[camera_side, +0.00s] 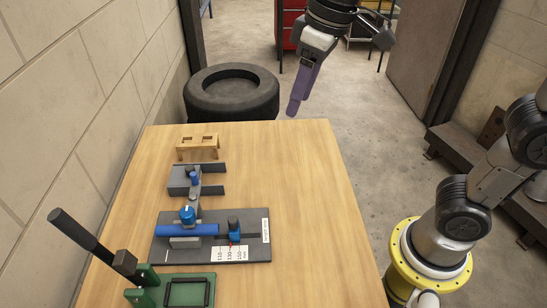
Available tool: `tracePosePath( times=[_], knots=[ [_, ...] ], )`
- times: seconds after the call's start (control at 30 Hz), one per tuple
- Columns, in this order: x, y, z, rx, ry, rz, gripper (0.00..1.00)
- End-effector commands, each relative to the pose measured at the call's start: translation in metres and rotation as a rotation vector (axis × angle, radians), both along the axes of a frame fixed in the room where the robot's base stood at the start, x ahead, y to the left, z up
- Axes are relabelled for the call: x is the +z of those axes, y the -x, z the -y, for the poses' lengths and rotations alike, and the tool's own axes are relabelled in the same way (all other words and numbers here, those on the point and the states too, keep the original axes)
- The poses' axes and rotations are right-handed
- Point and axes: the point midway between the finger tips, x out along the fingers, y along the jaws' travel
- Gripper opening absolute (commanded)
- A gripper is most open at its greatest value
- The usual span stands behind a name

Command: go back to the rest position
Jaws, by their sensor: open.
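My gripper (295,108) hangs in the air at the upper middle of the side view, past the far edge of the table as seen in the picture. Its purple fingers point down and slightly left. The fingers overlap from this angle, and I see nothing held between them. The gripper is open and well apart from the things on the table.
The wooden table (303,230) is bare on its right half. On its left stand a grey fixture plate (257,249) with a blue tube (187,231), a small wooden stand (197,147) and a green device (187,293) with a black lever.

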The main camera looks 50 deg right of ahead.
Motion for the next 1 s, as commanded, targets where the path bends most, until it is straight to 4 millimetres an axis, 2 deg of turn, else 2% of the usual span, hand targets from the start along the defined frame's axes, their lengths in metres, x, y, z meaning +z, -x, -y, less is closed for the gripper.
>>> tracePosePath(
  times=[0.03, 0.2, 0.4, 0.5, 0.67, 1.0],
  knots=[
    [0.004, 0.016, 0.019, -0.045, -0.01, 0.034, 0.56],
    [-0.004, 0.065, 0.062, -0.163, -0.026, 0.128, 0.56],
    [-0.037, 0.117, 0.09, -0.271, -0.031, 0.218, 0.56],
    [-0.057, 0.133, 0.094, -0.29, -0.03, 0.238, 0.56],
    [-0.079, 0.138, 0.094, -0.283, -0.026, 0.229, 0.56],
    [-0.076, 0.134, 0.093, -0.279, -0.029, 0.246, 0.56]
  ],
)
